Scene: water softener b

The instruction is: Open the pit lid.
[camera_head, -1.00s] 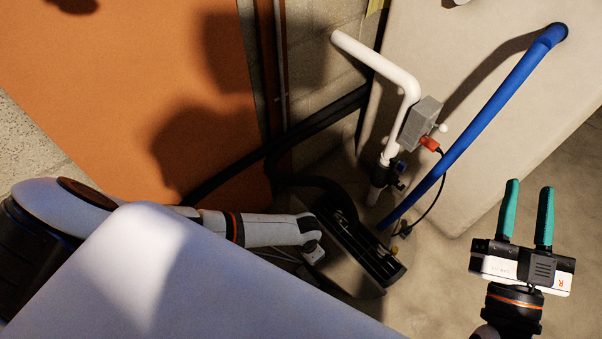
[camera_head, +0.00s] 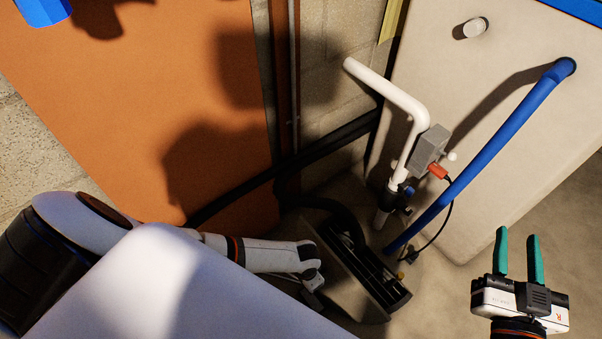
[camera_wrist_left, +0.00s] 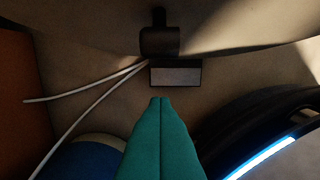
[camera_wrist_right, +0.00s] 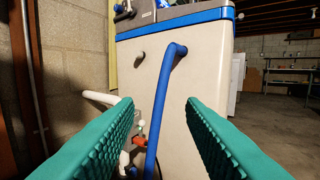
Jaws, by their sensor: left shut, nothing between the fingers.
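In the head view a low dark rectangular fixture (camera_head: 370,268), which looks like the floor pit, lies between the orange panel and the beige tank. Its right part shows a black slotted opening. I cannot tell which part is the lid. My left arm reaches to its left edge, and my left fingers are hidden there. In the left wrist view my left gripper (camera_wrist_left: 160,100) is shut and empty, its tips just below a small dark-framed grey rectangle (camera_wrist_left: 175,74) with a dark cylindrical part (camera_wrist_left: 160,40) above it. My right gripper (camera_head: 516,255) is open and empty, right of the pit.
A beige tank (camera_head: 500,130) stands behind, with a blue hose (camera_head: 480,160) and white pipe (camera_head: 400,100) descending near the pit. An orange panel (camera_head: 150,90) stands left. Black hose (camera_head: 290,165) runs behind the pit. White cables (camera_wrist_left: 90,85) lie near my left fingers.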

